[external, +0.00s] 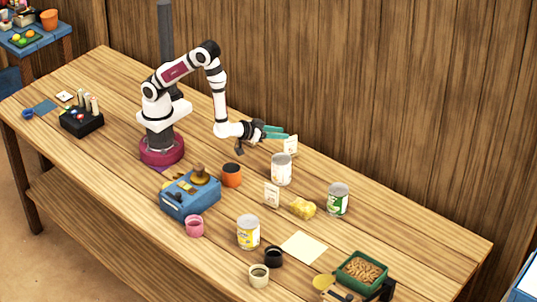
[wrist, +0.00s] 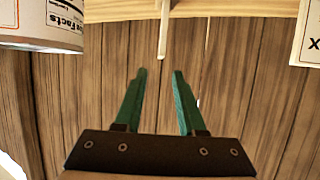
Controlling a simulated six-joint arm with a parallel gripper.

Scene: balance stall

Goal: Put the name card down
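Two small white cards stand upright on the table in the external view. One card (external: 290,145) is at the back, just beside my gripper's fingertips and partly overlapped by them. The other card (external: 272,194) stands farther forward; which one is the name card I cannot tell. My gripper (external: 274,132) reaches out to the right above the table, its teal fingers level. In the wrist view, my gripper (wrist: 160,72) is open, with an empty gap. A thin pale upright strip (wrist: 164,28), perhaps a card edge-on, shows beyond the fingertips. A lettered white card (wrist: 308,38) is cut off at top right.
A can (external: 281,169) stands close to my gripper; a can also fills the top left in the wrist view (wrist: 40,22). A green-labelled can (external: 337,199), yellow sponge (external: 303,208), orange cup (external: 231,175) and blue scale (external: 190,195) stand around.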

